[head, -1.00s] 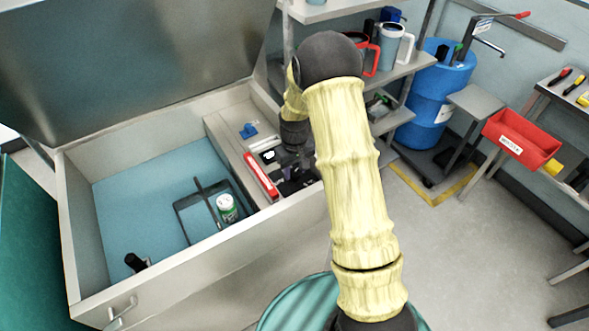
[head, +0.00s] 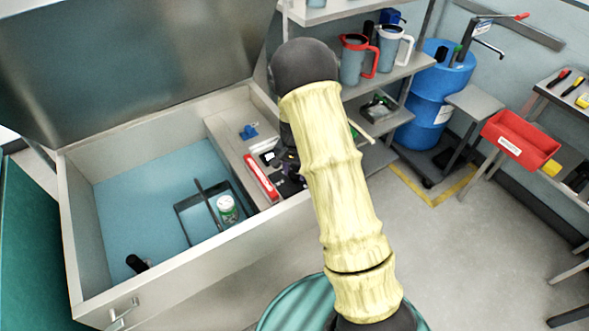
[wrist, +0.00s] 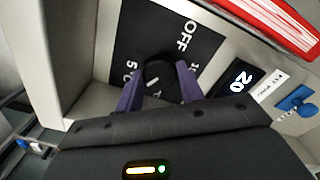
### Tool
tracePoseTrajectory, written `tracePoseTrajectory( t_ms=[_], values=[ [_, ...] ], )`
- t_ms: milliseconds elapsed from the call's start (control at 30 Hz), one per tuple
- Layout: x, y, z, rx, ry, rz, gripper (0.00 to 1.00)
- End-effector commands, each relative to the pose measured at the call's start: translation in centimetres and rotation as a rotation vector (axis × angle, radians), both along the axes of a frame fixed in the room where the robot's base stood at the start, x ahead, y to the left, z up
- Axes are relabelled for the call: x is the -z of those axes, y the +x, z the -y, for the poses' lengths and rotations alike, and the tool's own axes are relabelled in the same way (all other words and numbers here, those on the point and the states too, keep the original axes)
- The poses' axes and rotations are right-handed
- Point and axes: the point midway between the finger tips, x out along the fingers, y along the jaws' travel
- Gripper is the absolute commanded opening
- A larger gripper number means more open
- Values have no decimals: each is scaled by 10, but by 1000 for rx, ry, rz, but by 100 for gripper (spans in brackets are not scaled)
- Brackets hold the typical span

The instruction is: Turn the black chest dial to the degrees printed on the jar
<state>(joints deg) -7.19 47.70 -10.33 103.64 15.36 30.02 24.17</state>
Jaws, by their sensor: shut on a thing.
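In the wrist view the black dial (wrist: 158,71) sits on a black panel (wrist: 186,58) printed with OFF and partly covered numbers. A short light mark shows on the dial. My gripper (wrist: 160,86) has its purple fingers on both sides of the dial, shut on it. In the head view the jar (head: 228,210), with a white lid and green label, stands inside the open chest (head: 165,262). Its print is too small to read. My arm hides most of the dial area there.
A red and white object (head: 262,178) lies on the chest's ledge near a blue item (head: 249,131). A dark tray (head: 190,222) is by the jar, and a black object (head: 136,263) is at the chest's front. The raised lid (head: 140,70) stands behind.

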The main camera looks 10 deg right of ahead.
Motion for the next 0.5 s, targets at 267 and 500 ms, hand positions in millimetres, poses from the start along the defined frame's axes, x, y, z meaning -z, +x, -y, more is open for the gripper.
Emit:
tracePoseTrajectory(
  t_ms=[267, 500],
  values=[
    [-1, 0, -1, 219, 1, 0, 15],
    [-1, 0, -2, 325, 1, 1, 15]
  ],
)
